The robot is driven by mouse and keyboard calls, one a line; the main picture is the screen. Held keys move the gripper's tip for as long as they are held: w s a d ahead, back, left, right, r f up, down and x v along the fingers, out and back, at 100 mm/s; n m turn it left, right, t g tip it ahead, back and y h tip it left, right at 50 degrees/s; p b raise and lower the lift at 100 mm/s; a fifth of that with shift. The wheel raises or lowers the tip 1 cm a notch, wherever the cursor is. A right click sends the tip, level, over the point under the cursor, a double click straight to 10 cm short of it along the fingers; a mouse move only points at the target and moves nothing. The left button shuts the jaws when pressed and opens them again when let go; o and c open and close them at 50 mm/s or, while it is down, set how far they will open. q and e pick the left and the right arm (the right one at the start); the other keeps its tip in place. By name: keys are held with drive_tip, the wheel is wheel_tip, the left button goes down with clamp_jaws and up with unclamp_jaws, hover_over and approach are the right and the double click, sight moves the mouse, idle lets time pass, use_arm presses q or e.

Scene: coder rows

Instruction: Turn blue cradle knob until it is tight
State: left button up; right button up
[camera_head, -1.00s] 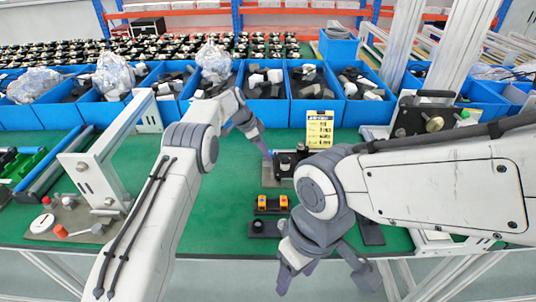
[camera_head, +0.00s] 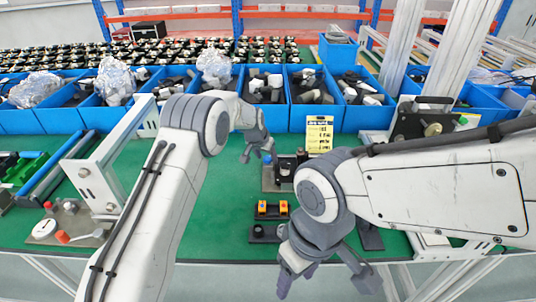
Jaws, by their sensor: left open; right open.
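A black cradle fixture (camera_head: 286,168) stands on a grey plate (camera_head: 270,183) in the middle of the green table. I cannot make out its blue knob clearly; it is too small or hidden behind my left gripper. My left gripper (camera_head: 257,154) is open and empty, just behind and to the left of the fixture, with its fingers pointing down. I cannot tell whether a finger touches the fixture. My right gripper (camera_head: 325,279) is open and empty at the table's front edge, in front of the fixture and lower in the picture.
Two orange-and-black parts (camera_head: 272,208) sit in a holder in front of the fixture. A yellow card (camera_head: 319,133) stands behind it. Blue bins (camera_head: 305,118) line the back. A metal frame (camera_head: 98,178) stands at left. The green mat (camera_head: 215,215) is clear left of centre.

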use_arm(q)
drive_tip(key=shift+d+r+n+y+p, duration=0.15)
drive_tip(key=shift+r+n+y+p, duration=0.15)
drive_tip(key=shift+n+p, duration=0.5)
drive_tip(key=shift+f+n, duration=0.25)
drive_tip(key=shift+n, duration=0.05)
drive_tip(key=shift+d+n+t+y, duration=0.1)
drive_tip(key=shift+n+t+y, duration=0.2)
drive_tip(key=n+b, duration=0.1)
drive_tip(key=b, duration=0.1)
drive_tip(key=n+y+b, duration=0.1)
drive_tip(key=n+b, duration=0.1)
drive_tip(key=n+y+b, duration=0.1)
drive_tip(key=n+b, duration=0.1)
drive_tip(key=shift+d+f, duration=0.2)
drive_tip(key=shift+f, duration=0.1)
drive_tip(key=shift+r+n+y+b, duration=0.25)
drive_tip(key=shift+n+y+b, duration=0.15)
drive_tip(key=shift+n, duration=0.3)
drive_tip(key=shift+r, duration=0.1)
use_arm(e)
wheel_tip(320, 180, down, 4)
drive_tip(key=shift+f, duration=0.1)
